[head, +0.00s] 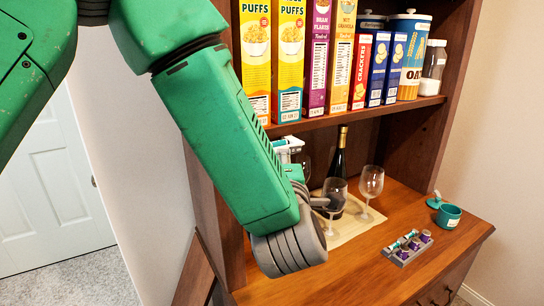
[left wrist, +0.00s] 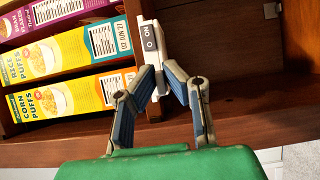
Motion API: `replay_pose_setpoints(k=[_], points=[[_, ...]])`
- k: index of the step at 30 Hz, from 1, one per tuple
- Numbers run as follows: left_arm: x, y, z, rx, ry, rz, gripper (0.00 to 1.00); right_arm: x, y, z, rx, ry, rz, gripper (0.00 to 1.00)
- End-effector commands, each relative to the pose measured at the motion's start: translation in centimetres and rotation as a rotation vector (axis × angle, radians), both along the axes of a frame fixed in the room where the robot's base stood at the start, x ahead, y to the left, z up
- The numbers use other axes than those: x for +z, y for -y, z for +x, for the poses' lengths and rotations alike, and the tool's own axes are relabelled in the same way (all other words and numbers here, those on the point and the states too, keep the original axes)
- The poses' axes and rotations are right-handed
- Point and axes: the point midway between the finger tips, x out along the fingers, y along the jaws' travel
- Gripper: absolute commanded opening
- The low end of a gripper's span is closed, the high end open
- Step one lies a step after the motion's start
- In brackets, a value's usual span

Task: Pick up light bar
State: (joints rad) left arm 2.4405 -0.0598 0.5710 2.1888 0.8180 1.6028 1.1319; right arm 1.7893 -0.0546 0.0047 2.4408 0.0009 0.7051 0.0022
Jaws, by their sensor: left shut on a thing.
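The light bar (left wrist: 151,40) is a white bar with an ON/O switch marking on its end. In the left wrist view it sits between the fingertips of my left gripper (left wrist: 158,80), which is shut on it. The wooden shelf edge lies close by; I cannot tell if the bar touches it. In the head view my left arm covers most of the gripper, and a small white part shows beside the arm under the shelf. My right gripper is not in view.
Cereal boxes (head: 291,55) and canisters (head: 412,55) stand on the shelf (head: 350,116). The front right counter (head: 370,285) is clear.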

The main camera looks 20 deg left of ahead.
Motion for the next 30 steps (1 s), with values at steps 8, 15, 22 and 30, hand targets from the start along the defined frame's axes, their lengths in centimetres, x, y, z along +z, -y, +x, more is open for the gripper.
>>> replay_pose_setpoints(k=[8, 15, 22, 30], points=[[-0.1, 4.8, -3.6, -0.003, 0.001, 0.000, 0.00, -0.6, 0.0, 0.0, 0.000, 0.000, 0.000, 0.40], [0.0, 8.1, -6.2, -0.002, 0.001, -0.001, 0.00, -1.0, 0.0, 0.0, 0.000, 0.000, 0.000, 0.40], [0.0, 8.9, -7.0, 0.001, 0.001, -0.001, 0.00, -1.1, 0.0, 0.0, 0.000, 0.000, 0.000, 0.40], [0.0, 8.1, -6.3, 0.002, 0.000, -0.001, 0.00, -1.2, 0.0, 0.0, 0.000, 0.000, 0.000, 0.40]])
